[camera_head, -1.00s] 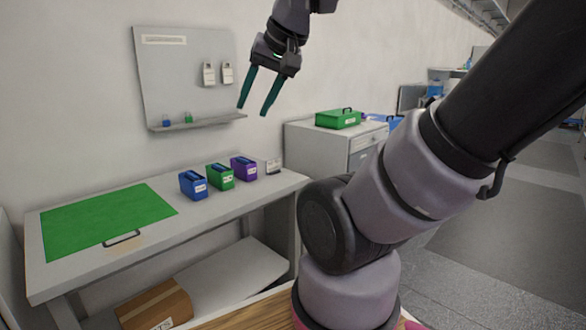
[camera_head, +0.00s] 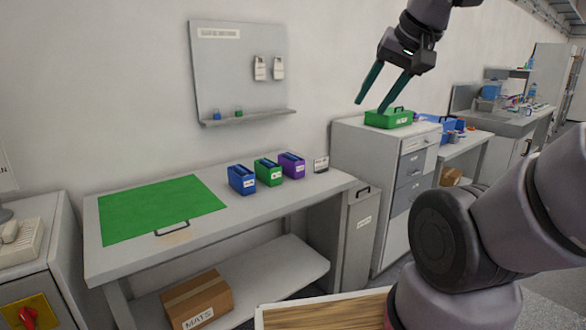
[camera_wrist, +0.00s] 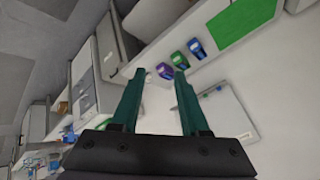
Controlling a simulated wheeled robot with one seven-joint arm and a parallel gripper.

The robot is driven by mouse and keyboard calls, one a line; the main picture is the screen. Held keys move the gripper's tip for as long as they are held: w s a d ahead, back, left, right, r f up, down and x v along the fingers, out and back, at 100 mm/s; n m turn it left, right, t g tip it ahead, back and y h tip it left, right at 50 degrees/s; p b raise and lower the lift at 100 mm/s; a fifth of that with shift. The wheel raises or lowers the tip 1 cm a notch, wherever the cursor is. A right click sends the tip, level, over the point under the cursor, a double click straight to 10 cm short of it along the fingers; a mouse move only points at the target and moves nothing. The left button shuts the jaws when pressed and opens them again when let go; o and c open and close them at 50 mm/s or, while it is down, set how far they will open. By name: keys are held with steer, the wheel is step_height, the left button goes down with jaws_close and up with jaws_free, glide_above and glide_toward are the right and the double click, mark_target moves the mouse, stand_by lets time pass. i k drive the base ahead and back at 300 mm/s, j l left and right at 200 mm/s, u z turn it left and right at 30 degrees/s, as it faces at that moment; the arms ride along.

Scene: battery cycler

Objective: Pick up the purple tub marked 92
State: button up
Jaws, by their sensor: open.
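The purple tub (camera_head: 292,165) stands upright on the light grey bench, at the right end of a row of three tubs. Its label is too small to read. A green tub (camera_head: 268,171) and a blue tub (camera_head: 241,179) stand to its left. My gripper (camera_head: 371,97) is open and empty, high in the air, to the right of and above the tubs. In the wrist view the purple tub (camera_wrist: 165,71) shows beyond the fingers, between the tips of my gripper (camera_wrist: 158,76). The gripper is well apart from it.
A green mat (camera_head: 160,208) covers the bench's left part. A small white card (camera_head: 321,165) stands right of the purple tub. A wall board (camera_head: 240,75) with a shelf hangs behind. A drawer cabinet (camera_head: 350,150) with a green case (camera_head: 388,118) stands right. A cardboard box (camera_head: 197,297) sits below.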

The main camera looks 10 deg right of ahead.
mark_target(295, 170)
steer(key=i+j+z, duration=0.25)
steer(key=z, duration=0.2)
steer(key=i+j+z, duration=0.7)
steer(key=j+z, duration=0.15)
